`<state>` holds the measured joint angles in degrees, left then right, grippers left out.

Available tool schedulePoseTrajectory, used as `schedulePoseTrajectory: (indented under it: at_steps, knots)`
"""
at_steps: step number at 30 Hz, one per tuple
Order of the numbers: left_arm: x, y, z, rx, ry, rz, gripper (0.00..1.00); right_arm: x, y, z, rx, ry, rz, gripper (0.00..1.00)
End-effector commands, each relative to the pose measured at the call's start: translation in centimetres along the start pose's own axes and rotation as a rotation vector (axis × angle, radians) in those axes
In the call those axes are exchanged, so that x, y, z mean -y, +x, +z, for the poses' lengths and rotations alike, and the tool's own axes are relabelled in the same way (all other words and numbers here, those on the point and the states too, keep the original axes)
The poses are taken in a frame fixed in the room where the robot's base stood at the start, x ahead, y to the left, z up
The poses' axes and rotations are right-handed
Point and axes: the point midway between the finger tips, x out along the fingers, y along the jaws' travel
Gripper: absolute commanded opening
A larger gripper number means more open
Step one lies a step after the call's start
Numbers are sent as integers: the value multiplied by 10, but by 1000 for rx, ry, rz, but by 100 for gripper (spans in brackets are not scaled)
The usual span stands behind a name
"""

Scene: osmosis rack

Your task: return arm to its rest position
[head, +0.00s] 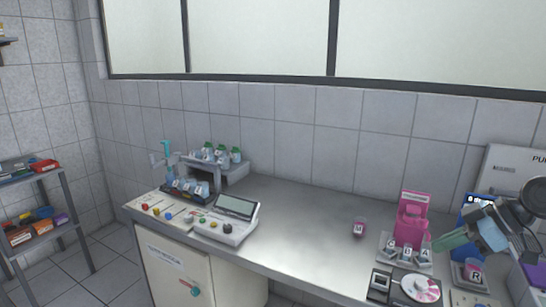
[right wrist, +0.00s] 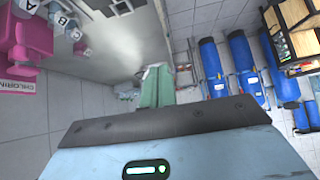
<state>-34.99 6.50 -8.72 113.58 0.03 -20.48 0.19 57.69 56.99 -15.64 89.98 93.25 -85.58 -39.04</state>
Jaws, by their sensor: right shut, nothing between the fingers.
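My right gripper (head: 440,245) reaches in from the right edge in the head view, its green fingers pointing left. It is shut and empty, above the right part of the metal bench (head: 310,215), close to the pink dispenser (head: 411,222). In the right wrist view the green fingers (right wrist: 156,86) are together with nothing between them. The pink dispenser shows there at the upper left (right wrist: 32,38). My left gripper is not in view.
A small pink-labelled cup (head: 359,228) stands alone on the bench. Lettered containers (head: 406,252) and a cup marked R (head: 475,270) stand near my right gripper. A meter (head: 228,217) and bottle rack are at left. The bench middle is clear. Blue cylinders (right wrist: 213,67) stand beyond.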

Motion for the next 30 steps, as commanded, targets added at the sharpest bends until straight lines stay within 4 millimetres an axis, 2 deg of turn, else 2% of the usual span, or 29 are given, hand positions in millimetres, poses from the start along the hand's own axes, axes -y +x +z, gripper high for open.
schedulePoseTrajectory:
  at_steps: [1,8,14,18,21,25,30]
  knots:
    - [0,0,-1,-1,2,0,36,1,17,8,8,19,2,0]
    - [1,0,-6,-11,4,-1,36,14,96,51,41,110,50,0]
    - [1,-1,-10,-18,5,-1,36,51,181,109,60,213,114,0]
    - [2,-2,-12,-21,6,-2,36,90,230,150,57,283,171,0]
    - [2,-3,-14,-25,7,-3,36,123,257,179,50,331,212,0]
    - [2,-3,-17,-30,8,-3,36,171,282,213,35,392,267,0]
    - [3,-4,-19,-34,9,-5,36,237,296,250,11,465,345,0]
